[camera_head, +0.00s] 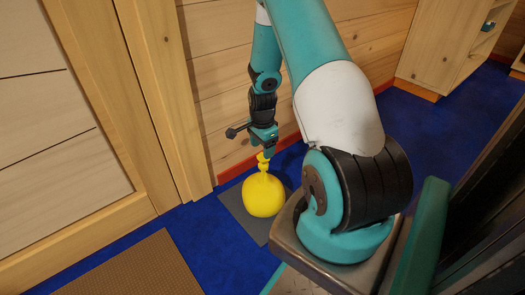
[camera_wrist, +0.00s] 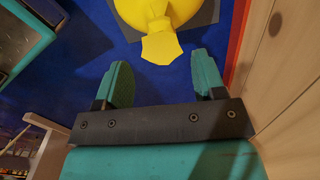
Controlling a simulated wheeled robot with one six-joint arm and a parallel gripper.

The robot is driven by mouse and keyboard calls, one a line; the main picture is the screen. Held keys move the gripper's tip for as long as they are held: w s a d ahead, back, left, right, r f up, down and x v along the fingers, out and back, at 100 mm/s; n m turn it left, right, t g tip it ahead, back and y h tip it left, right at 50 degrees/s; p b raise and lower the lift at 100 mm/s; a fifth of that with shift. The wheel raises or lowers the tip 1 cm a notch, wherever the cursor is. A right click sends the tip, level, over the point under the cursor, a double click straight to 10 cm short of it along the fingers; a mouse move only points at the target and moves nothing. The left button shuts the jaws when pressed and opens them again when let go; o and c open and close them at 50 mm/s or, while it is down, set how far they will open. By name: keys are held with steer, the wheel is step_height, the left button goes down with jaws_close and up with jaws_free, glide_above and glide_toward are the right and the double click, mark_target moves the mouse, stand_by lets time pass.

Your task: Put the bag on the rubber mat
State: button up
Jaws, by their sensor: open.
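The yellow bag (camera_head: 262,195), with a tied neck at its top, sits upright on the dark grey rubber mat (camera_head: 236,212) on the blue floor by the wall. My gripper (camera_head: 265,152) is just above the bag's neck in the head view. In the wrist view my gripper (camera_wrist: 164,80) has its two teal fingers spread apart, with nothing between them. The bag's neck (camera_wrist: 160,46) lies just beyond the fingertips there, and a corner of the mat (camera_wrist: 208,14) shows beside the bag. My arm hides part of the mat's right side in the head view.
A brown doormat (camera_head: 140,268) lies on the floor at the lower left, in front of a wooden door (camera_head: 60,130). The plank wall (camera_head: 225,100) with a red skirting rises close behind the bag. A wooden shelf unit (camera_head: 440,45) stands at the upper right. Blue floor is clear between the mats.

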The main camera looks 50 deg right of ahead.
step_height(320, 180, up, 4)
steer(key=shift+r+p, duration=0.1)
steer(key=shift+p, duration=0.65)
steer(key=w+a+r+n+t+y, duration=0.1)
steer(key=a+r+n, duration=0.6)
steer(key=a+r, duration=0.3)
steer(key=w+a+r+n+y, duration=0.1)
steer(key=a+r+n, duration=0.55)
steer(key=a, duration=0.55)
steer(key=s+a+r+n+y, duration=0.1)
steer(key=s+a+r+n, duration=0.4)
steer(key=s+a+n, duration=0.2)
steer(key=s+a+r+n+g+y, duration=0.1)
steer(key=s+a+r+n, duration=0.5)
steer(key=s+a+n, duration=0.2)
steer(key=shift+s+a, duration=0.6)
steer(key=shift+s, duration=0.55)
steer(key=shift+r, duration=0.1)
